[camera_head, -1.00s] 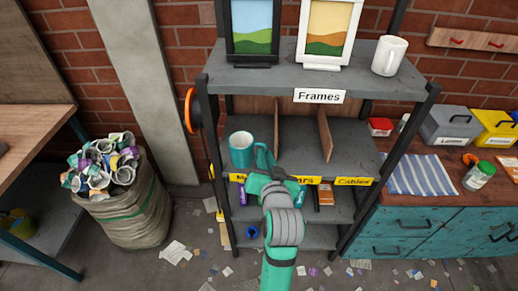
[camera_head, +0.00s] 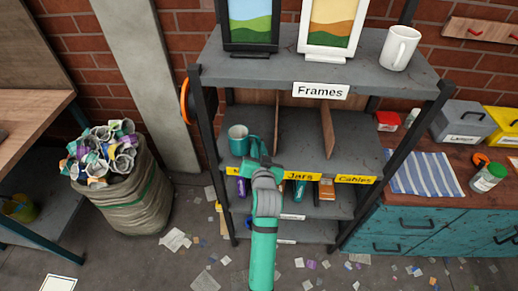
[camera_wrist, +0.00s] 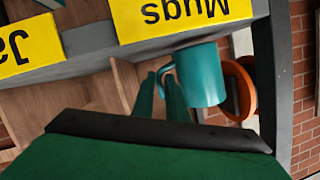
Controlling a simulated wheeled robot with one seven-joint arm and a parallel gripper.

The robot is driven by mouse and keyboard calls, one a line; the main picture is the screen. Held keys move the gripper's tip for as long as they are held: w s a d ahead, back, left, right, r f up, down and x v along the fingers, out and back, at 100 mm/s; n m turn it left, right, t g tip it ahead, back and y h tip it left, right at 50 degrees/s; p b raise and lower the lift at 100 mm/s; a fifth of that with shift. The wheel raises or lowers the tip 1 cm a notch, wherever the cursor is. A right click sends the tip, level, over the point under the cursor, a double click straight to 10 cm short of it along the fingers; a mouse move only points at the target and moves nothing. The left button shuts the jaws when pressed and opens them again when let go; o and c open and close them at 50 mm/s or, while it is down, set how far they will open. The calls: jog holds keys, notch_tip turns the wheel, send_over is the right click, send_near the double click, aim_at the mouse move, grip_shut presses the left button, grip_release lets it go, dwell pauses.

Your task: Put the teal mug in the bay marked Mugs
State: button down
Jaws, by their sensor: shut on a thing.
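The teal mug (camera_head: 238,141) is at the left bay of the middle shelf, left of a wooden divider. In the wrist view, which appears upside down, the teal mug (camera_wrist: 203,76) shows beside the yellow Mugs label (camera_wrist: 178,12). My gripper (camera_head: 256,148) is at the mug's right side, shut on its handle. In the wrist view my gripper's fingers (camera_wrist: 160,92) are at the handle. My arm hides most of the Mugs label in the head view. I cannot tell whether the mug's base touches the shelf.
Wooden dividers, one of them (camera_head: 327,132), part the shelf bays. The bays marked Jars (camera_head: 300,176) and Cables (camera_head: 354,180) look empty. Above, the Frames shelf (camera_head: 275,72) holds two pictures and a white mug (camera_head: 400,48). A dark post (camera_head: 204,140) stands close left.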

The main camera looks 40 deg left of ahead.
jog(key=shift+d+f, duration=0.15)
jog(key=shift+f, duration=0.35)
jog(key=shift+s, duration=0.1)
jog(key=c, duration=1.8)
grip_release()
jog(key=shift+f, duration=0.1)
jog(key=shift+o, duration=0.2)
jog(key=shift+s, duration=0.1)
jog(key=shift+s, duration=0.1)
jog(key=v, duration=1.1)
jog(key=shift+s+d+r, duration=0.15)
jog(key=shift+d+r, duration=0.1)
